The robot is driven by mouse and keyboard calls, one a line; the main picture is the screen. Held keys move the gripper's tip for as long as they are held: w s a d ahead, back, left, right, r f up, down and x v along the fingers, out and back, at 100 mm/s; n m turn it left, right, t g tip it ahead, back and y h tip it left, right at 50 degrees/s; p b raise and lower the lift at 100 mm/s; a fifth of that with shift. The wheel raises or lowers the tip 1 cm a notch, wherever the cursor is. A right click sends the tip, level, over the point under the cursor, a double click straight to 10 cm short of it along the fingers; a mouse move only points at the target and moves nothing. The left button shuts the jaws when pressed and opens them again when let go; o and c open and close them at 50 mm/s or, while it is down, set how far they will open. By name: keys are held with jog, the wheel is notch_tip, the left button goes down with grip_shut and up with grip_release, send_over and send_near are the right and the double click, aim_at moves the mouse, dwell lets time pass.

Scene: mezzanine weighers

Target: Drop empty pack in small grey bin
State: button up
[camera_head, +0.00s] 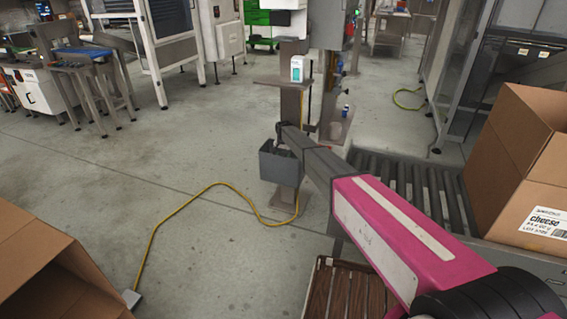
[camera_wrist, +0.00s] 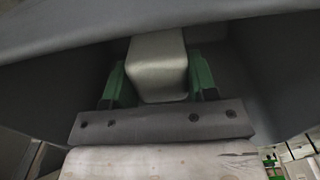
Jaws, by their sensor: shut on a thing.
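The small grey bin (camera_head: 281,168) hangs on a post in the middle of the head view. My arm reaches over to it, and its end is at the bin's mouth. In the wrist view my gripper (camera_wrist: 158,85), with two green fingers, is shut on a pale silvery pack (camera_wrist: 158,62). Dark grey walls, which look like the bin's (camera_wrist: 270,70), surround the pack and fingers. The bin's floor and the pack's far end are hard to make out. In the head view the fingers and pack are hidden.
A white-and-teal carton (camera_head: 297,69) stands on a shelf above the bin. A roller conveyor (camera_head: 425,190) with a cheese box (camera_head: 520,165) is at right. An open cardboard box (camera_head: 45,265) is at lower left.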

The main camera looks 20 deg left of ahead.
jog(key=shift+f, duration=1.8)
jog(key=shift+f, duration=0.35)
jog(key=o, duration=1.2)
jog(key=shift+o, duration=0.2)
notch_tip(320, 180, up, 13)
jog(key=shift+f, duration=0.1)
